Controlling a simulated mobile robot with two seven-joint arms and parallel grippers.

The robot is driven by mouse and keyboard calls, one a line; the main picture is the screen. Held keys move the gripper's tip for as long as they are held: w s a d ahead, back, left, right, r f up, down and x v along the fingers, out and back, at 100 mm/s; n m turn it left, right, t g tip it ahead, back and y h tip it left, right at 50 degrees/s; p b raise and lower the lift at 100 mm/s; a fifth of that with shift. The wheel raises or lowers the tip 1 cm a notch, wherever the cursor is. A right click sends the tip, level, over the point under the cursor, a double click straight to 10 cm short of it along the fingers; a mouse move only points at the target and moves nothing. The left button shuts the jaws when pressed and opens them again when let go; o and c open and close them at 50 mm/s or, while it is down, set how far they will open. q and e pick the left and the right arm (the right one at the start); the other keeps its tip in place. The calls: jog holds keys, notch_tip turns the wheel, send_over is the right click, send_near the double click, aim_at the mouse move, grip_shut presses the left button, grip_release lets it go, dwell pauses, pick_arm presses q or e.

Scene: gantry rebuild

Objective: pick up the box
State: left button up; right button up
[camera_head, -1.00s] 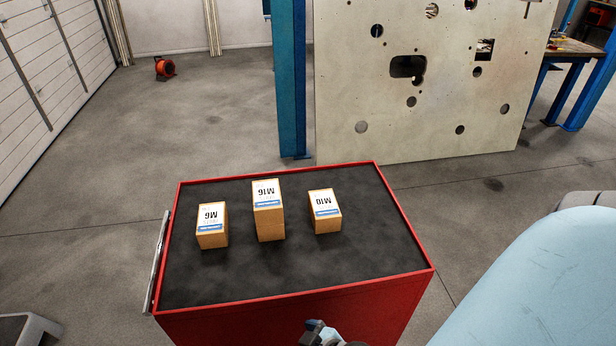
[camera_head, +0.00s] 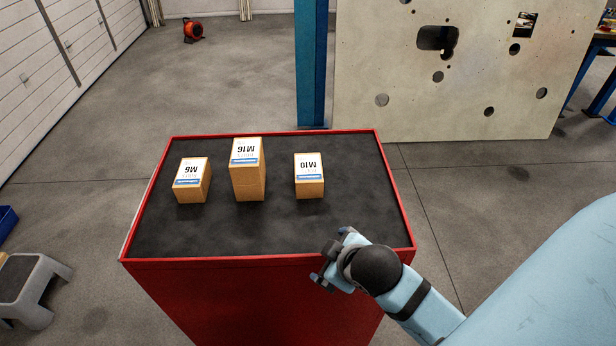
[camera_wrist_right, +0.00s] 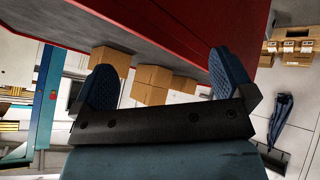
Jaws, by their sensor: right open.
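Three cardboard boxes with white labels stand upright and apart on the black top of a red cabinet (camera_head: 290,231): the M6 box (camera_head: 190,182) at left, the taller M16 box (camera_head: 247,172) in the middle and the M10 box (camera_head: 309,177) at right. My right gripper (camera_head: 331,262) is at the cabinet's front edge, nearest the M10 box and apart from it. In the right wrist view its blue-padded fingers (camera_wrist_right: 164,78) are spread with nothing held. Boxes (camera_wrist_right: 152,84) show beyond them; I cannot tell which is which. My left gripper is not in view.
A blue post (camera_head: 311,65) and a pale panel with holes (camera_head: 465,90) stand behind the cabinet. A grey step stool (camera_head: 38,285) is at lower left. The black top is clear in front of the boxes.

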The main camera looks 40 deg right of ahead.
jog(key=w+a+r+n+t+y, duration=0.3)
jog(key=w+r+n+t, duration=0.3)
jog(key=w+r+n, duration=0.2)
jog(key=w+a+r+n+t+y, duration=0.2)
jog(key=w+a+r+n+t, duration=0.25)
jog(key=w+r+n, duration=0.35)
jog(key=w+a+r+n+g+y, duration=0.15)
jog(key=a+r+n+y, duration=0.3)
jog(key=n+y, duration=0.85)
jog(key=n+g+h, duration=1.7)
jog(key=n, duration=1.4)
send_over(308, 167)
notch_tip(308, 167, down, 9)
jog(key=shift+n, duration=0.3)
jog(key=f, duration=0.2)
jog(key=f+p, duration=0.1)
jog(key=f, duration=0.3)
jog(key=shift+w+d+f, duration=0.15)
jog(key=shift+w+f, duration=0.25)
jog(key=shift+f, duration=0.55)
jog(key=f+p, duration=0.1)
jog(key=f, duration=0.1)
jog(key=s+f+p, duration=0.1)
jog(key=f, duration=0.1)
jog(key=shift+f, duration=0.6)
jog(key=c, duration=1.1)
jog(key=shift+c, duration=0.6)
